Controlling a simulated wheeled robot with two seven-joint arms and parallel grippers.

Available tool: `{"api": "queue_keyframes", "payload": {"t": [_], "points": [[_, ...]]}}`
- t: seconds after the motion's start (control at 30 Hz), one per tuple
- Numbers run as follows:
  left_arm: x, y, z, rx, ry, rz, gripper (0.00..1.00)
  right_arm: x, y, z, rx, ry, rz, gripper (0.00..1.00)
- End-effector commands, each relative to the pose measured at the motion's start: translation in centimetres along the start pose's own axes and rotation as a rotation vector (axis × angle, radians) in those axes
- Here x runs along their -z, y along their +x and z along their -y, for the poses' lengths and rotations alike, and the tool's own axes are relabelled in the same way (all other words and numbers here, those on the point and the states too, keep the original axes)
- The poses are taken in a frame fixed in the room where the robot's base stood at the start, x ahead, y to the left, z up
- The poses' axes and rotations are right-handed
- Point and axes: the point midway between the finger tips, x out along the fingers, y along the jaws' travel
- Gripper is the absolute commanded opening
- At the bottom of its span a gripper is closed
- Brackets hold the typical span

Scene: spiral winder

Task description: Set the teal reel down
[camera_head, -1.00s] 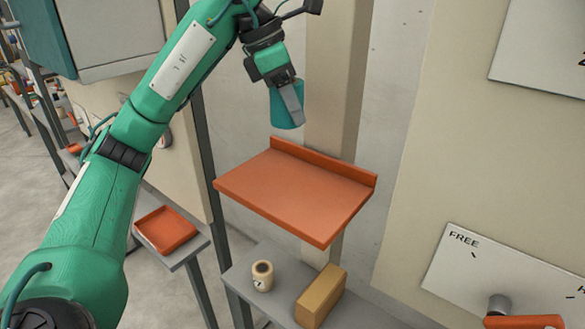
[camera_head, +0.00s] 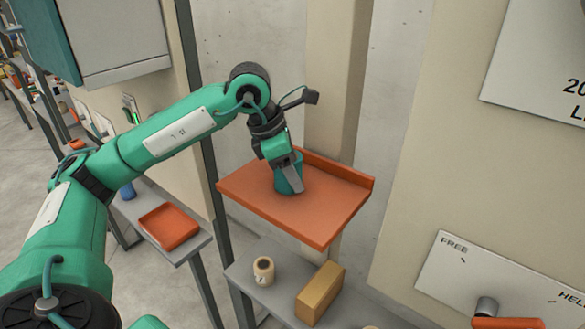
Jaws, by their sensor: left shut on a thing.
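The teal reel (camera_head: 282,185) is upright at the orange shelf (camera_head: 310,213), near its back left part. Its lower end appears to meet the shelf top, though I cannot tell whether it bears its full weight there. My left gripper (camera_head: 291,178) comes down from above and is shut on the reel, with a grey finger across its near side. The gripper hides the reel's upper part. My right gripper is not in view.
The shelf has a raised lip along its back; its front and right are bare. Below it, a grey bench (camera_head: 245,273) holds a cream roll (camera_head: 263,271) and a tan box (camera_head: 320,293). An orange tray (camera_head: 169,226) lies on a stand at left. A FREE-marked panel (camera_head: 450,265) is at right.

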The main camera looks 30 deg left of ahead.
Motion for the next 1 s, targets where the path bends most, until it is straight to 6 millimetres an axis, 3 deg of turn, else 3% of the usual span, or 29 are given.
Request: {"api": "queue_keyframes", "payload": {"t": [0.47,0.5,0.6,1.0], "points": [[0.38,0.92,0.03,0.0,0.001,0.001,0.26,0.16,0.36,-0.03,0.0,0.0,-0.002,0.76],[0.32,0.77,0.02,0.0,0.001,0.001,0.57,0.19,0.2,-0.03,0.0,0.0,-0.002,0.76],[0.31,0.74,0.02,0.0,0.001,0.001,0.72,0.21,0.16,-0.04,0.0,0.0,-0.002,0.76],[0.16,0.23,-0.01,-0.001,0.001,0.002,0.72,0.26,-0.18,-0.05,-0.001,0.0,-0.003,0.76]]}}
